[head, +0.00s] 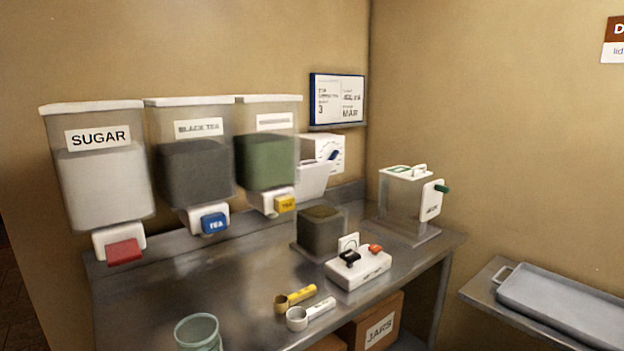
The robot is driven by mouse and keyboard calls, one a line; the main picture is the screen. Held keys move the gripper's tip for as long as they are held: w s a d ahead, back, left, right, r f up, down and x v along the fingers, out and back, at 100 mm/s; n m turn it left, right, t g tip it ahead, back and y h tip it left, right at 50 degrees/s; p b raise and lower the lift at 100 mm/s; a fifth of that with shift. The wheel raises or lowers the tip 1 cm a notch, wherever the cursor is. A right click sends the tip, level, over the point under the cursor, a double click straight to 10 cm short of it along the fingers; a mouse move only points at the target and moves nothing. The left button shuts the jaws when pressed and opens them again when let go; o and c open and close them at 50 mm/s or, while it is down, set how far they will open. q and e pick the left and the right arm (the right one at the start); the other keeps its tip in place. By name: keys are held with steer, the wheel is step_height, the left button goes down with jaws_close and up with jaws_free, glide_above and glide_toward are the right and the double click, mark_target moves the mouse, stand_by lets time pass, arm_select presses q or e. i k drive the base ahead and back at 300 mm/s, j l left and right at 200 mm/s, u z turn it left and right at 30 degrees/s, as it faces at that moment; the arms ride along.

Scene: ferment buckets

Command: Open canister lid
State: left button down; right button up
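A clear box-shaped canister (397,205) stands at the back right of the metal counter. It has a white lid (403,173) with a small raised handle and a green mark, and the lid sits on top. A white panel (432,200) with a green knob (442,188) is on its right side. A smaller clear container (320,232) with dark contents stands to its left. Neither of my grippers is in the head view.
Wall dispensers hold sugar (103,190), black tea (193,170) and green contents (264,160). A white device (357,270), a yellow scoop (296,297), a white scoop (310,314) and a greenish cup (198,333) are on the counter (240,270). A grey tray (560,300) lies at right.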

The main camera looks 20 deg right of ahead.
mark_target(310, 182)
steer(key=l+u, duration=0.3)
steer(key=u, duration=0.15)
steer(key=l+u, duration=0.4)
steer(key=k+l+u, duration=0.15)
steer(key=l, duration=0.3)
steer(key=k+l+u, duration=0.15)
steer(key=l, duration=0.25)
